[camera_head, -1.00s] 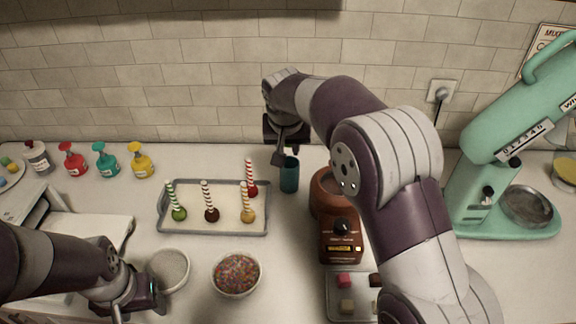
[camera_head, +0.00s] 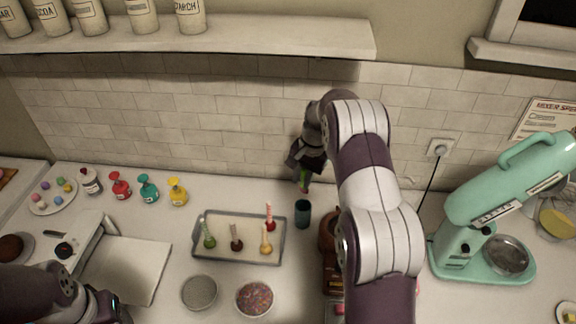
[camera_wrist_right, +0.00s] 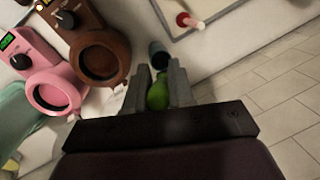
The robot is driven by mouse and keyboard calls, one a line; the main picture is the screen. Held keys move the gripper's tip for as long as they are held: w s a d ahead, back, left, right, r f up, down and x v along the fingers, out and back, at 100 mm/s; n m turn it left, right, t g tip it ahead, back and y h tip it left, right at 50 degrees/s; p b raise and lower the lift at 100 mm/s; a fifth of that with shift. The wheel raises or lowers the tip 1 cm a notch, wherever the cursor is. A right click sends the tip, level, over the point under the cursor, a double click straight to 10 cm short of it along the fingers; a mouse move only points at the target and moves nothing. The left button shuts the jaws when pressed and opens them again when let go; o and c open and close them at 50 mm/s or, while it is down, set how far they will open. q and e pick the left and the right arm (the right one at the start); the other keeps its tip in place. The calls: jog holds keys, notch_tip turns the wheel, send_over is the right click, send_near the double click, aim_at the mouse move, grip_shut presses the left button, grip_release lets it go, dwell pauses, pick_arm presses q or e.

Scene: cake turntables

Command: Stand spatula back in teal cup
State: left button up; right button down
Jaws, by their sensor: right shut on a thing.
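The teal cup (camera_head: 302,214) stands on the counter between the lollipop tray and the brown machine. In the right wrist view the cup (camera_wrist_right: 160,55) shows just beyond my fingertips. My right gripper (camera_head: 304,174) is above and behind the cup in the head view, shut on the green spatula (camera_wrist_right: 158,95). In the head view the spatula (camera_head: 304,187) shows as a small green and reddish piece below the jaws, apart from the cup's rim. The rest of it is hidden by the gripper. My left gripper (camera_head: 100,306) is low at the left; its jaws are unclear.
The grey-rimmed tray (camera_head: 200,257) of striped-stick lollipops is left of the cup. The brown machine (camera_head: 329,240) is close on the right, partly behind my right arm. A sprinkle bowl (camera_head: 254,298) and mint mixer (camera_head: 490,215) stand nearby. The tiled wall (camera_head: 240,150) is behind.

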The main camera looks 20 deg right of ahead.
jog(key=shift+f, duration=0.1)
notch_tip(320, 180, down, 13)
jog(key=b, duration=0.8)
jog(key=shift+s+a+b, duration=0.25)
jog(key=shift+s+b, duration=0.15)
jog(key=shift+s, duration=0.05)
jog(key=c, duration=1)
grip_release()
jog(key=shift+w+f, duration=0.1)
jog(key=shift+f, duration=0.1)
jog(key=shift+o, duration=0.6)
jog(key=shift+w+d+f, duration=0.1)
jog(key=shift+w+d, duration=0.2)
jog(key=shift+w, duration=0.1)
notch_tip(320, 180, up, 12)
jog(key=d+p, duration=0.2)
jog(key=p, duration=0.3)
jog(key=shift+s+r, duration=0.25)
jog(key=shift+s, duration=0.05)
